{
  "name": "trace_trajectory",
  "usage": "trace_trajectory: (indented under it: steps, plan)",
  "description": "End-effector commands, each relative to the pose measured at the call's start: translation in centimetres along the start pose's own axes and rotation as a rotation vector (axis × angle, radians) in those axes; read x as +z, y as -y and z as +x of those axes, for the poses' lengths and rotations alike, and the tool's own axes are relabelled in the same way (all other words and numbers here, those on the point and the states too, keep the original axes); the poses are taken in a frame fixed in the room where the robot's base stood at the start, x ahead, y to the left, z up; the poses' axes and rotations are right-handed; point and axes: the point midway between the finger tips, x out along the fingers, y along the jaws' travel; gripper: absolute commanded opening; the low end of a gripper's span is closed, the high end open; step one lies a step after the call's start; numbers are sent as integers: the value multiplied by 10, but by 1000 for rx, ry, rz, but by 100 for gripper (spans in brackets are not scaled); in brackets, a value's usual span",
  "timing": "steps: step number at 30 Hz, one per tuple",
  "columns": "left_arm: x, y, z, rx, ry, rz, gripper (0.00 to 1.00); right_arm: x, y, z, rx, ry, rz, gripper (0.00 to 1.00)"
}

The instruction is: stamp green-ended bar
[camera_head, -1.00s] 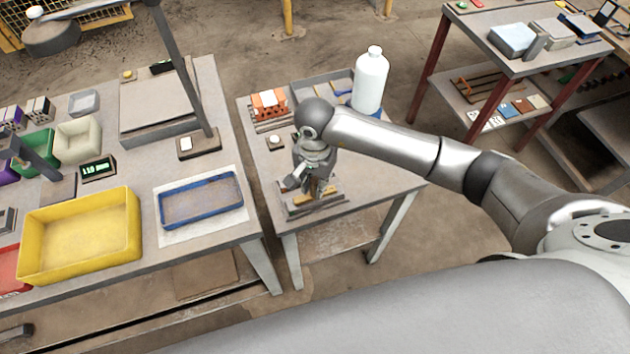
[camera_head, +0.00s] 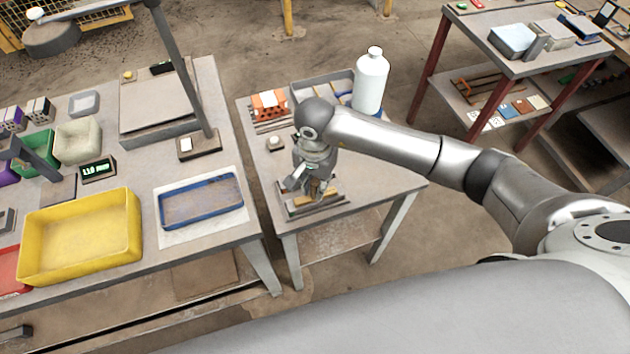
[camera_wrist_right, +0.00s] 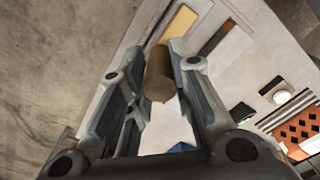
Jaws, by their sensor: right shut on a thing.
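My right gripper (camera_head: 314,188) is low over a shallow tray (camera_head: 290,211) near the front of the middle table. In the right wrist view its fingers (camera_wrist_right: 160,75) are shut on a brown, round-ended cylinder (camera_wrist_right: 158,78), which looks like a wooden handle. The cylinder's far end is hidden. A yellow-tan flat piece (camera_wrist_right: 182,20) lies beyond the fingers on a pale surface. I cannot make out a green-ended bar for certain in either view. My left gripper is not in view.
On the middle table are an orange brick with holes (camera_head: 270,103), a small round white button (camera_head: 275,142), a grey tray (camera_head: 310,87) and a white bottle (camera_head: 370,80). The left table holds a yellow bin (camera_head: 80,238) and a blue tray (camera_head: 200,203). A gap separates the tables.

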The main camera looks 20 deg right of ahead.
Motion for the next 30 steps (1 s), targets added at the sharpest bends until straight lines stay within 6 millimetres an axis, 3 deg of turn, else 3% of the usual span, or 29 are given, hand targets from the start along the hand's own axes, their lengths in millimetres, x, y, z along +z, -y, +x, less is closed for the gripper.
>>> trace_trajectory:
  steps: [21, 30]
  plan:
    - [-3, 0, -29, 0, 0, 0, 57, -2, 2, -63, -7, -5, 1, 6]
    - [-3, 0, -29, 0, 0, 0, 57, -2, 1, -66, -7, -4, 1, 6]
